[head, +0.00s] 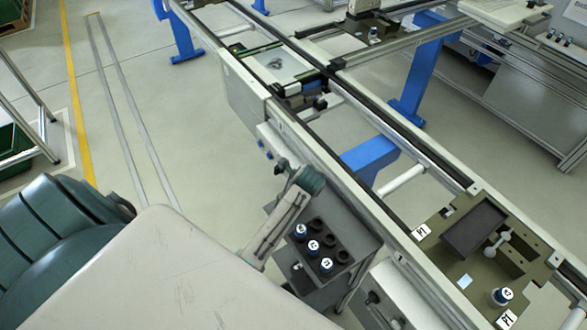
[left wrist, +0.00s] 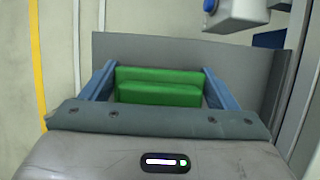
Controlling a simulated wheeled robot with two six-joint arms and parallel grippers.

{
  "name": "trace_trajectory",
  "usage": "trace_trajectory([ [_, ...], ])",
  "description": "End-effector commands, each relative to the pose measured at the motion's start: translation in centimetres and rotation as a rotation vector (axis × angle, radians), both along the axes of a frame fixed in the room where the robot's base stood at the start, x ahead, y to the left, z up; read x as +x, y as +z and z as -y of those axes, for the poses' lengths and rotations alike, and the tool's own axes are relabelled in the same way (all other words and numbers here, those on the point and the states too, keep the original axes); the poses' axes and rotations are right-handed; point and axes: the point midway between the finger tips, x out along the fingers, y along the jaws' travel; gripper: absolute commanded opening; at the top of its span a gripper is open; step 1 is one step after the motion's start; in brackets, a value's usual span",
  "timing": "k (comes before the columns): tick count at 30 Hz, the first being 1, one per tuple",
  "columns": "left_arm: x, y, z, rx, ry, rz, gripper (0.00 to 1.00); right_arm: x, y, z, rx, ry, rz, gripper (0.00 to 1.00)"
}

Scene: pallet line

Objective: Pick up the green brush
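A green object (left wrist: 158,90), likely the green brush, lies between the two blue-grey fingers of my left gripper (left wrist: 160,77) in the left wrist view. Its ends sit close to the fingertips, and I cannot tell whether they touch. The fingers stand wide apart. The near edge of the object is hidden by the gripper body. In the head view my left arm (head: 275,228) reaches to a grey cart; the brush and the fingers are not visible there. My right gripper is not in view.
The grey cart (head: 325,285) holds dark cups and several blue-and-white capped pieces (head: 314,247). The conveyor frame (head: 320,155) runs diagonally behind it. An olive pallet (head: 470,255) sits on the conveyor at right.

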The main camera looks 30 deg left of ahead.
Motion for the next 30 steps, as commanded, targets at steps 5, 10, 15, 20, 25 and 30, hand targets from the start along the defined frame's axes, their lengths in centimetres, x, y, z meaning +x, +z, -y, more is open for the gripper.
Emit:
trace_trajectory([
  [5, 0.0, 0.0, 0.0, 0.000, 0.000, 0.000, 0.58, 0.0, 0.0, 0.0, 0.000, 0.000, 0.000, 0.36],
  [10, 0.1, 0.5, 0.0, 0.000, 0.001, 0.002, 0.58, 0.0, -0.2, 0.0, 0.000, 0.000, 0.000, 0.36],
  [15, 0.2, 3.1, 0.0, 0.000, 0.000, 0.007, 0.58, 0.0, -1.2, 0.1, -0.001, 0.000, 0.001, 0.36],
  [20, 0.1, 6.4, 0.0, 0.001, 0.001, 0.006, 0.58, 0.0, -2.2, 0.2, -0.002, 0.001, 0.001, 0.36],
  [25, 0.1, 9.0, 0.0, 0.001, 0.001, 0.003, 0.58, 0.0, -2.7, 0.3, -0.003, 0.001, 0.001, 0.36],
  [30, 0.0, 10.0, 0.0, 0.001, 0.000, 0.001, 0.58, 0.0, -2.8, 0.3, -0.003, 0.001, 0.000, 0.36],
])
